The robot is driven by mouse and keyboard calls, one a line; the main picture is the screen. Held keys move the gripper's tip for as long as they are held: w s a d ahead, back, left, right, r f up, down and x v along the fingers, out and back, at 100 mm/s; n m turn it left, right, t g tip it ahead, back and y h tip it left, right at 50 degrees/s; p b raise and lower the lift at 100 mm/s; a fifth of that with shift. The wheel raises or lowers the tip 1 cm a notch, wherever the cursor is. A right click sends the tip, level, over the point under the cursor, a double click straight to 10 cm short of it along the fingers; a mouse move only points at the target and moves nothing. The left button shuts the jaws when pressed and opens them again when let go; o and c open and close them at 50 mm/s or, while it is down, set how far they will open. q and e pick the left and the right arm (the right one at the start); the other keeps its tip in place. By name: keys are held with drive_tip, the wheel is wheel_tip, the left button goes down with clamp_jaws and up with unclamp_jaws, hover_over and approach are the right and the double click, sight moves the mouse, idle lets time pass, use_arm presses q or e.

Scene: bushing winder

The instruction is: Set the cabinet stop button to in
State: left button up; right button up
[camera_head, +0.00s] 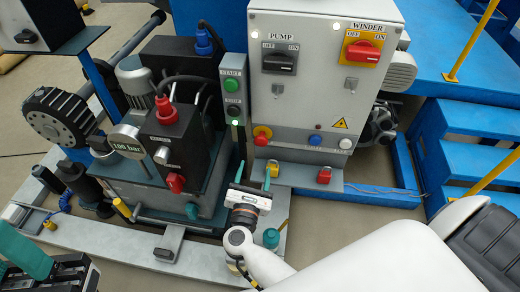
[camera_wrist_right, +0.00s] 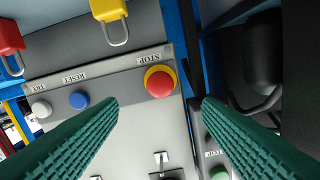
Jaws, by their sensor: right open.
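The cabinet stop button (camera_head: 262,135) is a red mushroom head on a yellow collar, low at the left of the grey cabinet front (camera_head: 300,100). In the right wrist view the stop button (camera_wrist_right: 160,82) shows beside its upside-down STOP label, just beyond the fingertips and between them in the picture. My right gripper (camera_head: 254,172) is open and empty, below the button in the head view. Its green ribbed fingers (camera_wrist_right: 161,102) stand wide apart. I see no contact with the button. My left gripper (camera_head: 28,258) is partly in the lower left corner, away from the cabinet.
Blue (camera_head: 315,140) and white (camera_head: 345,143) buttons sit to the right on the same panel. Yellow (camera_wrist_right: 108,10) and red (camera_wrist_right: 10,38) padlocks lie near the button. A narrow box with a green start button (camera_head: 231,85) stands left of the cabinet.

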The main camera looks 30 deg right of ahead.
sight(261, 144)
drive_tip(key=b+x, duration=0.1)
drive_tip(key=x, duration=0.9)
